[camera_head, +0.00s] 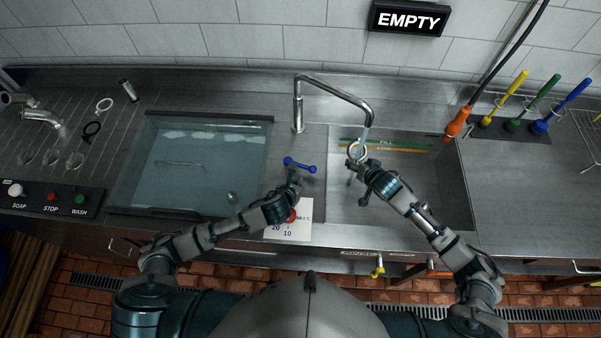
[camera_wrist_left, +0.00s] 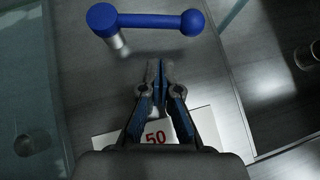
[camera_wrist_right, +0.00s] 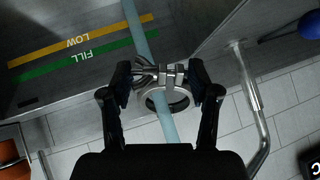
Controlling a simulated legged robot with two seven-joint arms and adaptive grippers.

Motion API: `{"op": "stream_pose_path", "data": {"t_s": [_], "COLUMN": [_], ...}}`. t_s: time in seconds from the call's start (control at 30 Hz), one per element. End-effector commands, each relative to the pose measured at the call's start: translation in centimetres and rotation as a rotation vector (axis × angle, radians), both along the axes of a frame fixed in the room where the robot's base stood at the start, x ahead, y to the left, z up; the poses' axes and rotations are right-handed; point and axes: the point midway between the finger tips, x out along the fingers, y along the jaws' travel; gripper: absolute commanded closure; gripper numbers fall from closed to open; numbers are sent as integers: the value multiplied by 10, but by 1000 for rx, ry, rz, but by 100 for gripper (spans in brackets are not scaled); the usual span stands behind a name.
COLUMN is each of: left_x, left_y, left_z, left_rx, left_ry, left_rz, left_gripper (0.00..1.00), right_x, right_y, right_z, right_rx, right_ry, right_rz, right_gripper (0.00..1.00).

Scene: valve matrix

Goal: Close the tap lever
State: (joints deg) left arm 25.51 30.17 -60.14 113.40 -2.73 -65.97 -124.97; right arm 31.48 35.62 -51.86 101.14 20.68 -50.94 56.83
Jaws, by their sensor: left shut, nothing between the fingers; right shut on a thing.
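The blue tap lever (camera_head: 299,165) stands on the steel divider between the two basins, near the base of the tap (camera_head: 298,115). In the left wrist view the lever (camera_wrist_left: 150,20) lies crosswise, with its ball end to the right. My left gripper (camera_head: 294,181) is shut and empty, just on the near side of the lever; its fingertips (camera_wrist_left: 159,68) appear apart from it. My right gripper (camera_head: 362,163) is shut on a metal ring (camera_wrist_right: 165,88) under the spout. A pale blue water stream (camera_wrist_right: 139,30) runs down from the spout and lines up with the ring.
The left basin (camera_head: 190,165) holds water. The right basin (camera_head: 440,180) has green FILL and yellow LOW lines. A sign (camera_head: 408,19) reads EMPTY. A card (camera_head: 288,230) lies below my left gripper. Coloured brushes (camera_head: 515,100) stand at the right.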

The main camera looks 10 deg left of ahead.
Motion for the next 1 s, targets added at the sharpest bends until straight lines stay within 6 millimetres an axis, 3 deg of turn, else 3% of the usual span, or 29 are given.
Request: {"op": "stream_pose_path", "data": {"t_s": [0.2, 0.63, 0.9, 1.0], "left_x": [24, 28, 42, 46], "left_y": [-6, -7, -20, -20], "left_z": [7, 8, 10, 9], "left_rx": [-3, -2, -3, -1], "left_ry": [-2, -1, -6, -5], "left_rz": [2, 4, 214, 215], "left_gripper": [100, 100, 100, 100], "right_x": [0, 0, 0, 0], "right_y": [0, 0, 0, 0], "right_z": [1, 1, 1, 1], "right_rx": [1, 1, 1, 1], "right_ry": [-1, -1, -1, -1], "right_rz": [0, 0, 0, 0], "right_gripper": [78, 78, 78, 78]}}
